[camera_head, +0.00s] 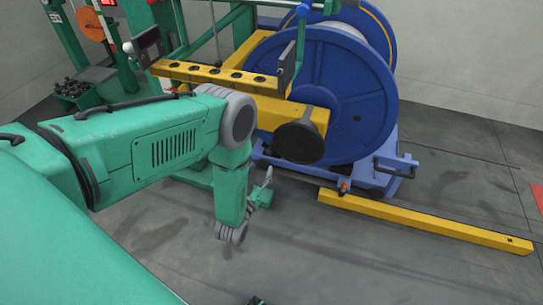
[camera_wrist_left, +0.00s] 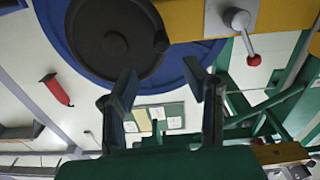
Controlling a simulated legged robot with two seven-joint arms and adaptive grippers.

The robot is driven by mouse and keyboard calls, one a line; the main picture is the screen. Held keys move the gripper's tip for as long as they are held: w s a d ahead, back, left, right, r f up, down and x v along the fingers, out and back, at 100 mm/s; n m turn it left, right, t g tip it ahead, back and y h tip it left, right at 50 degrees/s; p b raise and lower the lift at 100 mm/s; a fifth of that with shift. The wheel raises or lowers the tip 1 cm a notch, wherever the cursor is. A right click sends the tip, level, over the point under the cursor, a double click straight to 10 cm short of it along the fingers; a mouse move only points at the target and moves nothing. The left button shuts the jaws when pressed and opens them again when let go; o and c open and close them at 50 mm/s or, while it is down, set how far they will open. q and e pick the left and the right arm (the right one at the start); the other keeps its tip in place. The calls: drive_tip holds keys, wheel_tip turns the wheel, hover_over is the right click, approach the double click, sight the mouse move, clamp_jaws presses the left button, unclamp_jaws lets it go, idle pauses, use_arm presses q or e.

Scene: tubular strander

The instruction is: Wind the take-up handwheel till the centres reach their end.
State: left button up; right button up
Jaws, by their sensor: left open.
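The black round handwheel (camera_head: 300,140) is on the end of a yellow beam, in front of the large blue reel. In the left wrist view the dark handwheel (camera_wrist_left: 112,40) shows beyond the fingers, at the upper left, with a small knob-like piece on its right rim. My left gripper (camera_head: 268,177) is below and left of the handwheel in the head view, small and partly hidden by my arm. In the wrist view its two fingers (camera_wrist_left: 160,80) are apart with nothing between them. They look clear of the wheel. The centres cannot be made out.
The blue reel (camera_head: 350,85) stands behind the handwheel. A yellow rail (camera_head: 425,222) lies on the floor at right. A yellow bar with several dark holes (camera_head: 215,76) runs above my elbow. A red-knobbed lever (camera_wrist_left: 240,22) is at the upper right in the wrist view. Front floor is mostly clear.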

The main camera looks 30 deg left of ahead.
sight(267, 154)
use_arm(q)
drive_tip(key=b+x, duration=0.2)
drive_tip(key=x, duration=0.5)
drive_tip(key=shift+w+a+f, duration=0.1)
drive_tip(key=shift+a+f, duration=0.1)
drive_tip(key=shift+a, duration=0.05)
drive_tip(key=shift+w+r+b, duration=0.1)
drive_tip(key=shift+w+b, duration=0.2)
drive_tip(key=shift+w, duration=0.1)
drive_tip(key=shift+c, duration=0.3)
clamp_jaws()
